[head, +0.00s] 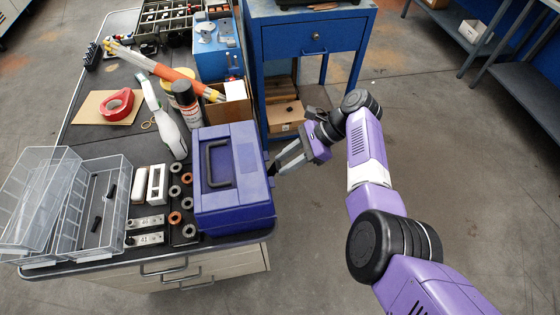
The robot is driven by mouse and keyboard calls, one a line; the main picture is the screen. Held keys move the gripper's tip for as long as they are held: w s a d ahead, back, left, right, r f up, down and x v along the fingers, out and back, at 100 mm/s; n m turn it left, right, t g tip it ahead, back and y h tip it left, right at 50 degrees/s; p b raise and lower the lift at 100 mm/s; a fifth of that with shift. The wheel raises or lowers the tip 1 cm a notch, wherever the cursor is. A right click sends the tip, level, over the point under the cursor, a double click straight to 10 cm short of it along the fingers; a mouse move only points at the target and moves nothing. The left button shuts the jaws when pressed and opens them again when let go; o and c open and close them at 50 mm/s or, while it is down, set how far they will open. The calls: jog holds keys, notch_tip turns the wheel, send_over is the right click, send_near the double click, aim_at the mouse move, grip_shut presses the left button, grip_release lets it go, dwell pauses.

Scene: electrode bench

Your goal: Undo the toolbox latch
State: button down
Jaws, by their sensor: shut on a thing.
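The blue-purple toolbox (247,163) stands closed on the right end of the bench, with a dark carry handle on its lid. My gripper (274,170) is at the toolbox's right side, reaching in from the right with its fingertips against that side. It is shut on the toolbox latch, which is small and mostly hidden by the fingers and the side's angle. I cannot tell whether the latch is raised or flat.
The dark bench top (84,136) holds a clear open organizer (119,167), metal rings, a white spray bottle (170,132), a dark can (188,105) and red tape (116,104). A blue cabinet (312,38) stands behind. The floor (310,235) right of the bench is clear.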

jog(key=d+f+y+b, duration=0.1)
jog(key=d+f+b, duration=0.2)
jog(key=f+b, duration=0.3)
jog(key=shift+w+f+b, duration=0.3)
jog(key=shift+w+f, duration=0.05)
jog(key=shift+f, duration=0.15)
jog(key=shift+d, duration=0.1)
dwell(0.5)
jog(key=c, duration=1.1)
grip_release()
jog(key=shift+o, duration=0.3)
jog(key=shift+r, duration=0.15)
